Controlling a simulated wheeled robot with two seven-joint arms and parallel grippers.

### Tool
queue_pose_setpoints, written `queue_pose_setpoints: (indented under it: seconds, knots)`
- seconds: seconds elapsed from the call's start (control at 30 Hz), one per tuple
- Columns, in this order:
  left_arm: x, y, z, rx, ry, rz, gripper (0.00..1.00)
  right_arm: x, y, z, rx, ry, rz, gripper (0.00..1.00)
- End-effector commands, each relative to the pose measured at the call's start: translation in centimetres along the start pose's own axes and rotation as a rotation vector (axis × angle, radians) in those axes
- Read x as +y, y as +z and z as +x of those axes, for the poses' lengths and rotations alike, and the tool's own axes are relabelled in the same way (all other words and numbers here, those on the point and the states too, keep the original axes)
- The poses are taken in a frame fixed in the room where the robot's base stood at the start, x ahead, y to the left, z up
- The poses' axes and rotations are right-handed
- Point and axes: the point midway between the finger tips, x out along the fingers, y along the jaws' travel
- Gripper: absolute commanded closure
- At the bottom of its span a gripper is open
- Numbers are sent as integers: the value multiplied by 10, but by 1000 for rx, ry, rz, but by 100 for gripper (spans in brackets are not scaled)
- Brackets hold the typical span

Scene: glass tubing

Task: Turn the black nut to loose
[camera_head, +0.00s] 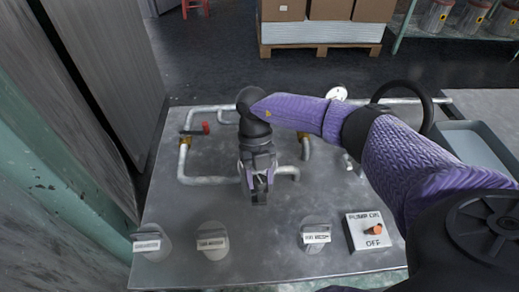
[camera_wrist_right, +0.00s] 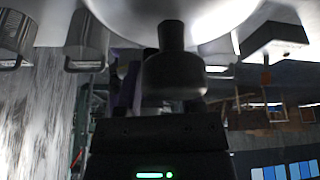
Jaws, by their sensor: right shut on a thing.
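My right gripper (camera_head: 259,193) reaches down over the middle of the grey metal panel, its fingers pointing toward the front edge. In the right wrist view, the black nut (camera_wrist_right: 174,75) is a dark round piece with a narrower neck above it, close in front of the gripper. The gripper is shut on it; a purple-grey finger shows at its left, and the other finger is hard to make out. In the head view, the gripper and wrist hide the nut. My left gripper is not in view.
Grey pipes run across the panel (camera_head: 180,260), with a red-handled valve (camera_head: 205,128) at left and a white gauge (camera_head: 337,93) behind. Labelled grey knobs (camera_head: 212,240) and a PUMP ON/OFF box (camera_head: 368,231) line the front. A grey tray (camera_head: 475,138) lies right.

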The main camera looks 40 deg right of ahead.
Motion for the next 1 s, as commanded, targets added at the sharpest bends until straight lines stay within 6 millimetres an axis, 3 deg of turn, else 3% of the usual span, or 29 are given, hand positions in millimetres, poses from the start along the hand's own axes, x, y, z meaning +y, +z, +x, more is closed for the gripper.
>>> queue_pose_setpoints:
  seconds: [0.33, 0.87, 0.9, 1.0]
  knots:
    - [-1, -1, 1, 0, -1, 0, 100, 1, 0, 0, 3, -50, -123, 100]
    - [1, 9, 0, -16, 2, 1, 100, 1, 0, 0, 4, -59, -145, 100]
    - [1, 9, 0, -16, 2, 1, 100, 1, 0, 0, 4, -59, -145, 45]
    - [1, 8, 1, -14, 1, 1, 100, 1, 0, 0, 4, -59, -144, 24]
